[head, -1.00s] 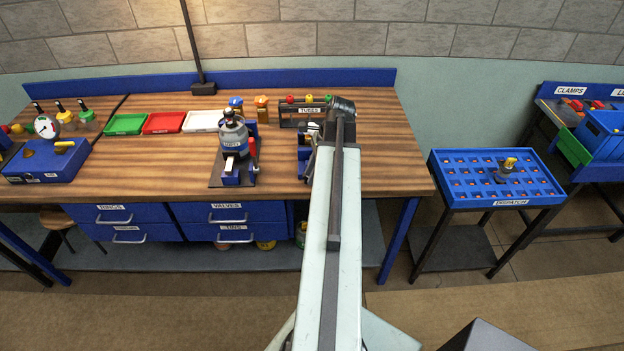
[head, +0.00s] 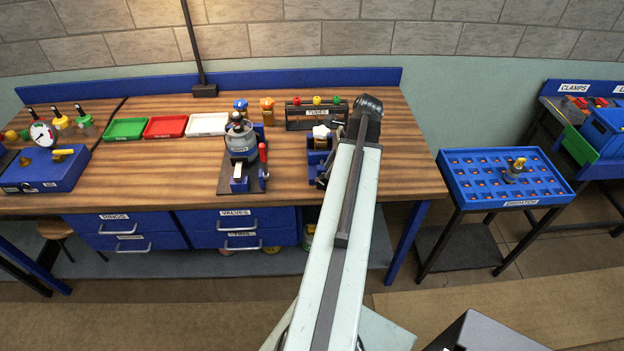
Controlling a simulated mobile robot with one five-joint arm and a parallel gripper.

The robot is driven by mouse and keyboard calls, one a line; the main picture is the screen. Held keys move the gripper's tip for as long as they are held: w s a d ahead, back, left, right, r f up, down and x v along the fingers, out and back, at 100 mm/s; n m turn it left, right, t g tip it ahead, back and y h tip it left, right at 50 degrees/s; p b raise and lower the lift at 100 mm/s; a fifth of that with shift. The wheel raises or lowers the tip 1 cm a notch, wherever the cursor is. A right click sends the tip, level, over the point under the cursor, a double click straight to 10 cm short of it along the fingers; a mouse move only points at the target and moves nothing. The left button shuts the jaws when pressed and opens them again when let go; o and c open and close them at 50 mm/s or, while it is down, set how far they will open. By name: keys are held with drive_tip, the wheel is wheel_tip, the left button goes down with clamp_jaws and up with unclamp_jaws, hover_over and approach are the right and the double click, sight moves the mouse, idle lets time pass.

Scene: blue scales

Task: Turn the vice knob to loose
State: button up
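A blue fixture (head: 316,163) stands on the wooden bench, just left of my arm, with a white star-shaped knob (head: 321,132) on top. Its right side is partly hidden by my arm. A second blue fixture (head: 240,184) stands to its left on a dark plate. It holds a grey round body (head: 241,142) and has a red-tipped lever (head: 263,153). I cannot tell for certain which of the two is the vice, nor read any loose or tight mark. My arm reaches over the bench, its dark end right of the white knob. My gripper is hidden behind the arm.
A tubes rack (head: 315,117) stands behind the white knob. Green, red and white trays (head: 206,124) lie at the back. A blue box with a gauge (head: 45,170) is at the left. A blue dispatch tray (head: 462,188) stands right of the bench. Bare wood lies between both fixtures.

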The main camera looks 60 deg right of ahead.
sight(321, 182)
drive_tip(key=shift+s+f, duration=0.1)
drive_tip(key=b+x, duration=0.7)
drive_tip(key=x, duration=0.1)
drive_tip(key=shift+r, duration=0.25)
clamp_jaws()
